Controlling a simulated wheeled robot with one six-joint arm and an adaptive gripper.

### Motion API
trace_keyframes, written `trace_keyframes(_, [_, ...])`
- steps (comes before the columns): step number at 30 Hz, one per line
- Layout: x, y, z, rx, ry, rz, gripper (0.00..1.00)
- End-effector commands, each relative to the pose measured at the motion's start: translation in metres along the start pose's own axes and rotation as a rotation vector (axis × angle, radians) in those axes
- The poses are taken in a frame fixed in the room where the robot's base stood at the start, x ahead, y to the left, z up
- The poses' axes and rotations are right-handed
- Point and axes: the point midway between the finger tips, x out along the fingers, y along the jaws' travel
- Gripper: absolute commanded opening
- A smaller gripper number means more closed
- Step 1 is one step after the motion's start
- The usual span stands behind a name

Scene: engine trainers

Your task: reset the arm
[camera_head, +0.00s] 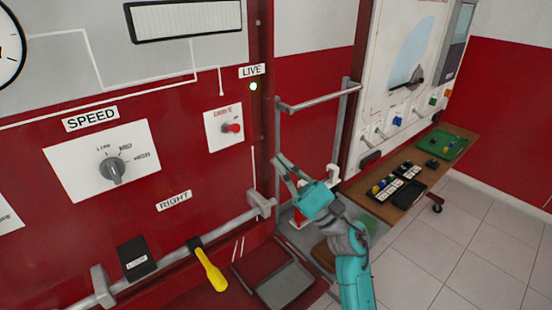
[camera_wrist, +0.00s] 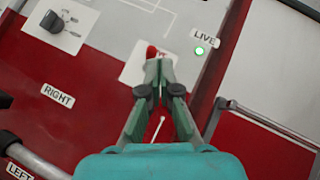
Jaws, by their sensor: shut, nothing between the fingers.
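My gripper (camera_head: 281,162) is a teal and dark-grey hand at the end of my teal arm, raised in front of the red engine trainer panel (camera_head: 200,150). In the wrist view, my gripper (camera_wrist: 158,66) has its fingertips together with nothing between them. The fingertips overlap the lower part of a white plate with a red knob (camera_wrist: 151,52). The red knob (camera_head: 232,128) also shows in the head view, to the left of my gripper. I cannot tell the exact gap between fingertips and panel.
A grey rail (camera_head: 185,253) runs along the panel's lower edge, with a yellow-handled lever (camera_head: 211,272). A grey handrail (camera_head: 318,97) stands close behind my gripper. A wooden table (camera_head: 455,150) with parts stands at right. Tiled floor (camera_head: 450,240) is clear.

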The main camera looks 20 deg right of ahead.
Motion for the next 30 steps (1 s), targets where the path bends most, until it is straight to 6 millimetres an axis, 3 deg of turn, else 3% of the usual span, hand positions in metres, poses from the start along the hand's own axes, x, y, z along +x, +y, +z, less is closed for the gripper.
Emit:
trace_keyframes(21, [-0.009, 0.002, 0.001, 0.024, 0.002, -0.004, 0.00])
trace_keyframes(26, [-0.032, 0.022, 0.001, 0.203, 0.018, -0.051, 0.00])
trace_keyframes(30, [-0.068, 0.050, 0.004, 0.490, 0.036, -0.132, 0.00])
